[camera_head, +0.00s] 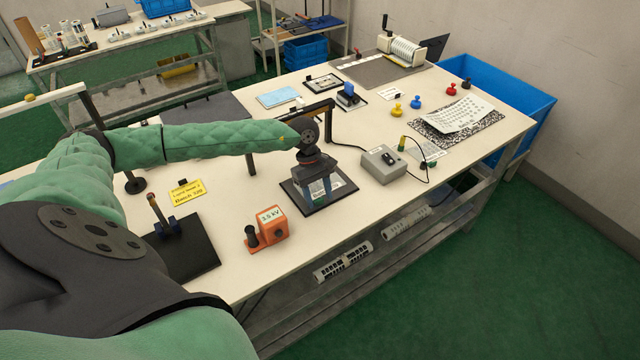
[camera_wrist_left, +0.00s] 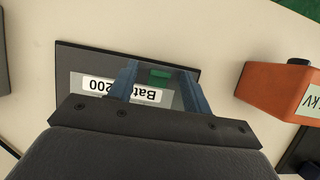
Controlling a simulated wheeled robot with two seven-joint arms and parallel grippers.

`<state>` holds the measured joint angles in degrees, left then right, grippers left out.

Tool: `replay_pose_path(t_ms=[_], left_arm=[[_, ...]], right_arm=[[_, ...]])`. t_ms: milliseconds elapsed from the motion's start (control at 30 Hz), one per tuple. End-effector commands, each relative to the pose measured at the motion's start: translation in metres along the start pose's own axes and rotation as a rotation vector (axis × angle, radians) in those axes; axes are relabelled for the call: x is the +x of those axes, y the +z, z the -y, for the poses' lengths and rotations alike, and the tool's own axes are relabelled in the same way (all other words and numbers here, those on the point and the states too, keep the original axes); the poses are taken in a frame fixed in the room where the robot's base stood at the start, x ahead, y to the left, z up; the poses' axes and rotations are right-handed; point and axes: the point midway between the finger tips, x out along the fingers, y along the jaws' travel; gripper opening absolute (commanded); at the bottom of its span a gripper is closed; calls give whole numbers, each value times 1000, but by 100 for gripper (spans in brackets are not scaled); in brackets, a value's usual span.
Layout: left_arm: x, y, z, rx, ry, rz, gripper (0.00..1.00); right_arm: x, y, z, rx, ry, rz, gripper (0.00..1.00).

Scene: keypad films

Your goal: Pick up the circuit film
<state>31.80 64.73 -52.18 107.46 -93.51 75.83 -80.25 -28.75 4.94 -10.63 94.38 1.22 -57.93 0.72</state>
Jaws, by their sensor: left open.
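My left gripper (camera_head: 320,193) points down over a dark flat plate (camera_head: 293,199) near the front edge of the table. In the left wrist view its blue fingers (camera_wrist_left: 160,80) are spread apart. Below them, on the dark plate (camera_wrist_left: 115,55), lies a grey sheet (camera_wrist_left: 85,77), apparently the circuit film, with a white "Batch 200" label (camera_wrist_left: 105,90) and a small green tab (camera_wrist_left: 160,74). The tab shows between the fingers. I cannot tell whether the fingers touch the sheet. The gripper body hides the sheet's near side. My right gripper is not in view.
An orange "kV" box (camera_head: 270,227) stands left of the plate. A grey switch box (camera_head: 383,163) with a cable stands to its right. A dark stand (camera_head: 190,247) and a yellow card (camera_head: 187,193) lie farther left. A black bridge frame (camera_head: 328,122) stands behind the gripper.

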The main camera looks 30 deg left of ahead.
Motion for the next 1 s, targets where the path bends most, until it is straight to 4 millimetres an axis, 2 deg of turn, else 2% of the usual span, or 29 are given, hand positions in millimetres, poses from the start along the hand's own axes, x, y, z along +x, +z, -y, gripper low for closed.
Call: replay_pose_path(t_ms=[267, 500, 1000], left_arm=[[2, 0, 0, 0, 0, 0, 49], [2, 0, 0, 0, 0, 0, 2], [-2, 1, 0, 1, 0, 0, 1]], right_arm=[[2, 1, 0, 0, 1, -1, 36], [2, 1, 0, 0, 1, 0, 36], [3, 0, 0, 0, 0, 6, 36]])
